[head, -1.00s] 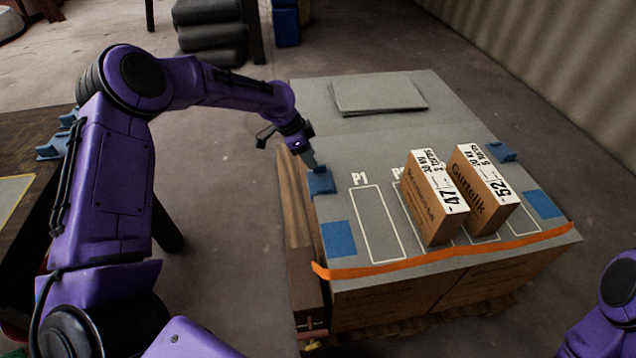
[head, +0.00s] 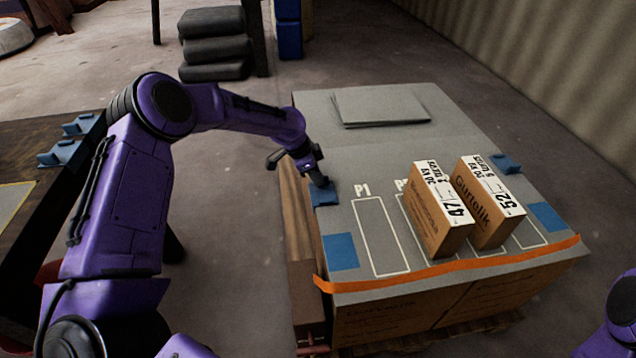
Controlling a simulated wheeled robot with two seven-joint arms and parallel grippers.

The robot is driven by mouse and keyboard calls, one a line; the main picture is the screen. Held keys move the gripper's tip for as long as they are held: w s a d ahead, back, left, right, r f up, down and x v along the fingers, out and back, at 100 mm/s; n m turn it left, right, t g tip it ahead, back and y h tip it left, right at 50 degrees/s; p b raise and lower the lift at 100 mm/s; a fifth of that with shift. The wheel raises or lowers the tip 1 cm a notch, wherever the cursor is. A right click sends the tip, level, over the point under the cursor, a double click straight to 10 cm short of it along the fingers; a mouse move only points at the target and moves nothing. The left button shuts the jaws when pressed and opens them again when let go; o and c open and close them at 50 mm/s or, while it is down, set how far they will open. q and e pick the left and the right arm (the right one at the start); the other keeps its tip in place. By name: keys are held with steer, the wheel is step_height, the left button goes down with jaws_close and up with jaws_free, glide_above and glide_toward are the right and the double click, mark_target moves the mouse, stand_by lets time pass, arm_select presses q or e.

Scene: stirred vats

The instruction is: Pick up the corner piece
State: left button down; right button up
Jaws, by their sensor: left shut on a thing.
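My left gripper (head: 318,179) points down at the left edge of the grey sheet. It is shut on a blue corner piece (head: 324,196), which sits at that edge, beyond the P1 outline. The fingers hide part of the piece. Another blue corner piece (head: 505,163) sits at the right edge of the sheet. More blue pieces (head: 64,154) lie on the dark table at the left. My right gripper is not in view; only a bit of my right arm shows at the lower right.
The grey sheet (head: 385,152) covers a load of cartons. Two brown boxes, marked 47 (head: 438,214) and 52 (head: 487,208), stand on it. The P1 outline (head: 382,238) is empty. An orange strap (head: 450,266) runs along the front edge. Thin grey sheets (head: 380,105) lie at the back.

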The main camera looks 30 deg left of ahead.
arm_select(q)
steer(key=shift+r, duration=0.45)
step_height(320, 180, up, 3)
steer(key=shift+s+d+r+p, duration=0.1)
steer(key=shift+p, duration=0.5)
step_height(320, 180, up, 6)
steer(key=p, duration=0.2)
glide_above(314, 197)
steer(key=s+d+r, duration=0.2)
steer(key=s+d, duration=0.1)
steer(key=s, duration=0.5)
steer(key=shift+s+r+p, duration=0.15)
steer(key=shift+r+p, duration=0.25)
